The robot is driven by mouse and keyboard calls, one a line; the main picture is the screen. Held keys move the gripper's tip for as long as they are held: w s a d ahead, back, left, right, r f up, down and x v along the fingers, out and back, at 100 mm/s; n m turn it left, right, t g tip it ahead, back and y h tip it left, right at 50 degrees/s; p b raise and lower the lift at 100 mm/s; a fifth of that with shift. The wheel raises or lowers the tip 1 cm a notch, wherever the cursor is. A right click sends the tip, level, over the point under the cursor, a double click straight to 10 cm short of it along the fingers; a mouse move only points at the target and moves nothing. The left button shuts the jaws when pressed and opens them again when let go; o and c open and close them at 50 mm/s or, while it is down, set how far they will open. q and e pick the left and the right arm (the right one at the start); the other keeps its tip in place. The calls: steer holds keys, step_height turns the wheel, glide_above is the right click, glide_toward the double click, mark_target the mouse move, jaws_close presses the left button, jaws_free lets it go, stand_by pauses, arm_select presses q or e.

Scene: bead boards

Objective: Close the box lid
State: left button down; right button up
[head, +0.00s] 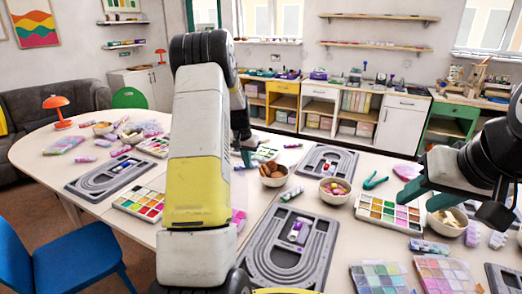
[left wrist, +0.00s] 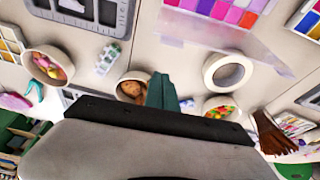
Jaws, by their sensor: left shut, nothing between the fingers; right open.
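The box (left wrist: 212,10) with pink, purple and red compartments lies open in the left wrist view, cut by the top edge. Its clear lid (left wrist: 240,48) is swung open beside it, towards a white tape roll (left wrist: 228,72). In the head view my left arm hides most of this area; only a pinkish edge shows beside the arm. My left gripper (head: 246,158) is shut and empty, above the table near a bowl of brown pieces (head: 272,174). Its teal fingers (left wrist: 162,92) also show in the left wrist view. My right gripper (head: 425,192) is open and empty at the right.
A grey bead board (head: 258,262) lies right of my left arm, another (head: 110,174) at the left. A bowl of coloured beads (head: 335,190), teal pliers (head: 374,180) and bead trays (head: 388,213) crowd the right side. A blue chair (head: 75,258) stands front left.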

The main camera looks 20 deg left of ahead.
arm_select(q)
steer(key=s, duration=0.4)
steer(key=shift+a, duration=0.1)
steer(key=shift+s, duration=0.1)
stand_by(0.3)
